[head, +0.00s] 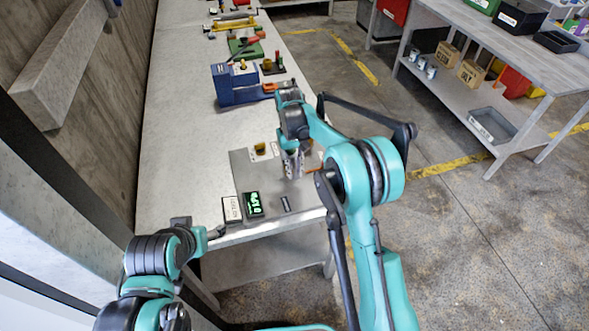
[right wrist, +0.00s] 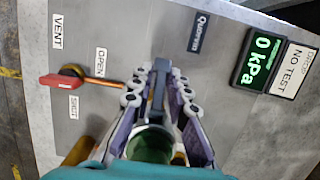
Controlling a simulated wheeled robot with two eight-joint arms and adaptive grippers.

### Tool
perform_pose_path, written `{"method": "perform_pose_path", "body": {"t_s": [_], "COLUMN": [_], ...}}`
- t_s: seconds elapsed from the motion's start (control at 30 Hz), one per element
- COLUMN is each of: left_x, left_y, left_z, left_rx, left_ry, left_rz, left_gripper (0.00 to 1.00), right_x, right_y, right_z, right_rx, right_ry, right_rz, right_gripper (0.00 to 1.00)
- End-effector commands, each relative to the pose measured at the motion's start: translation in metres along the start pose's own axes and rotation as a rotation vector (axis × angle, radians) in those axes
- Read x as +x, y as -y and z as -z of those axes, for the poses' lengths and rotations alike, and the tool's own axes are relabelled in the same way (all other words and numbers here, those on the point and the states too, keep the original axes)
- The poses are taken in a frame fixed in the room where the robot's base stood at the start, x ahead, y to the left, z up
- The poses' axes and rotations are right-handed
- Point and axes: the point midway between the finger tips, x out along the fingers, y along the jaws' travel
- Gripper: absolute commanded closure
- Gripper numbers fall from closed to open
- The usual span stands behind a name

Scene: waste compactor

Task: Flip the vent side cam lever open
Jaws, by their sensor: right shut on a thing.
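In the right wrist view a narrow grey lever (right wrist: 158,88) stands between the fingers of my right gripper (right wrist: 160,82), which is shut on it. I take it for the cam lever; the gripper hides much of it. A dark green round part (right wrist: 151,146) shows between the fingers below. A copper-coloured rod (right wrist: 105,82) runs from the gripper to a red-handled valve (right wrist: 60,81) beside the VENT, OPEN and SHUT labels. In the head view my right gripper (head: 292,164) points down over the grey panel (head: 247,181).
A pressure display (right wrist: 261,58) reads 0 kPa, beside a NO TEST sign (right wrist: 293,73). A blue fixture (head: 235,86) and other fixtures stand farther along the bench (head: 180,130). A wall is at left; open floor and a grey shelf unit (head: 480,60) are at right.

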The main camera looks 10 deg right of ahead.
Motion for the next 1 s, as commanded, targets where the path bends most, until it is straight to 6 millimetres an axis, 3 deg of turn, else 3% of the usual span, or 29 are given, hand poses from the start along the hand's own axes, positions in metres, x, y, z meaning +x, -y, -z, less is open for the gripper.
{"method": "perform_pose_path", "body": {"t_s": [0.1, 0.13, 0.2, 0.5, 0.63, 1.0], "left_x": [0.0, 0.0, 0.0, 0.0, 0.0, 0.0], "left_y": [0.0, 0.0, 0.0, 0.0, 0.0, 0.0], "left_z": [0.0, 0.0, 0.0, 0.0, 0.0, 0.0], "left_rx": [0.0, 0.0, 0.0, 0.0, 0.0, 0.0], "left_ry": [0.0, 0.0, 0.0, 0.0, 0.0, 0.0], "left_rz": [0.0, 0.0, 0.0, 0.0, 0.0, 0.0], "left_gripper": [0.36, 0.36, 0.36, 0.36, 0.36, 0.36], "right_x": [0.0, 0.0, 0.0, -0.001, -0.01, -0.086], "right_y": [0.0, 0.0, 0.0, 0.0, 0.0, 0.0], "right_z": [0.0, 0.0, 0.0, 0.0, 0.0, 0.0], "right_rx": [0.0, 0.0, 0.0, 0.0, 0.0, 0.0], "right_ry": [-0.001, -0.001, -0.001, -0.001, -0.001, -0.001], "right_rz": [0.0, 0.0, 0.0, 0.0, 0.0, 0.0], "right_gripper": [1.0, 0.81, 0.63, 0.62, 0.62, 0.62]}}
